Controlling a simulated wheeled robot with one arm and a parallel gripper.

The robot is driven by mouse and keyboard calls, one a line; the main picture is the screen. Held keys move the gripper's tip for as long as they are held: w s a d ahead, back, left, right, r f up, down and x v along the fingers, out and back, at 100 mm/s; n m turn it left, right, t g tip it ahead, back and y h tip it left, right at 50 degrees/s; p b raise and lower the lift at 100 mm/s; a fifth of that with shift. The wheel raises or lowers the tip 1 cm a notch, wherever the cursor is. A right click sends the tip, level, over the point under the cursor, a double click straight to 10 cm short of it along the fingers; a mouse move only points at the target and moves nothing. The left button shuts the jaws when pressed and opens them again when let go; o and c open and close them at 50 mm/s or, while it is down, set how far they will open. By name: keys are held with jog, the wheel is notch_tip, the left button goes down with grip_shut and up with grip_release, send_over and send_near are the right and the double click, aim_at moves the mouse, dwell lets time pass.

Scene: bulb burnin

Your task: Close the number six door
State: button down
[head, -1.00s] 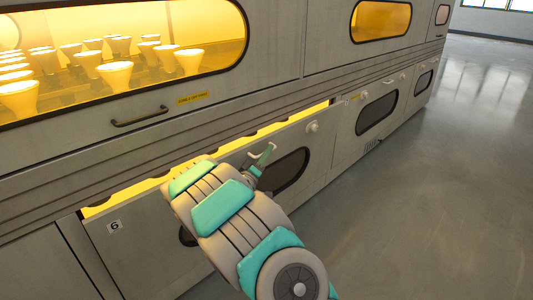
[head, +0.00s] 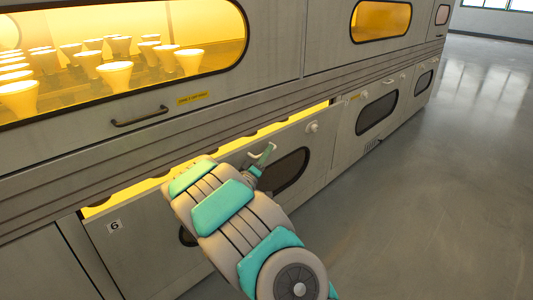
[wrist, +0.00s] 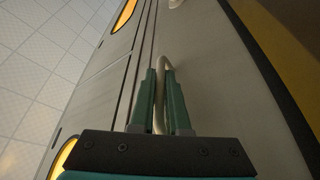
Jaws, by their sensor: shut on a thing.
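The number six door (head: 135,252) is the long lower grey panel with a "6" label (head: 114,226) and dark oval windows. It stands tilted out at its top, with a yellow-lit gap (head: 290,121) along its upper edge. My gripper (head: 265,153) is at the door's upper part, right of its middle. In the wrist view, my gripper's green fingers (wrist: 161,76) are shut on the door's pale curved handle (wrist: 164,62). My arm hides the middle of the door and part of a window.
Above is a closed upper door with a dark handle (head: 140,116) and a lit window showing several bulbs (head: 115,75). A neighbouring lower door (head: 377,112) is at right. The grey floor (head: 440,210) to the right is clear.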

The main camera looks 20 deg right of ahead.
aim_at(249, 156)
jog(key=shift+w+a+r+p, duration=0.1)
jog(key=shift+w+a+p, duration=0.15)
jog(key=shift+w+p, duration=0.3)
jog(key=shift+w+a+r+p, duration=0.1)
jog(key=shift+w+a+p, duration=0.1)
jog(key=shift+w+p, duration=0.4)
jog(key=shift+w+a+r+p, duration=0.1)
jog(key=shift+w+a+p, duration=0.2)
jog(key=shift+w, duration=0.4)
jog(key=shift+w+a, duration=0.15)
jog(key=shift+w, duration=0.3)
jog(key=c, duration=0.9)
grip_release()
jog(key=shift+w+a, duration=0.1)
jog(key=v, duration=0.6)
jog(key=shift+s+a+f, duration=0.1)
jog(key=shift+s+a, duration=0.1)
jog(key=shift+s+a+f, duration=0.15)
jog(key=shift+s+a, duration=0.2)
jog(key=shift+s, duration=0.05)
jog(key=shift+s, duration=0.1)
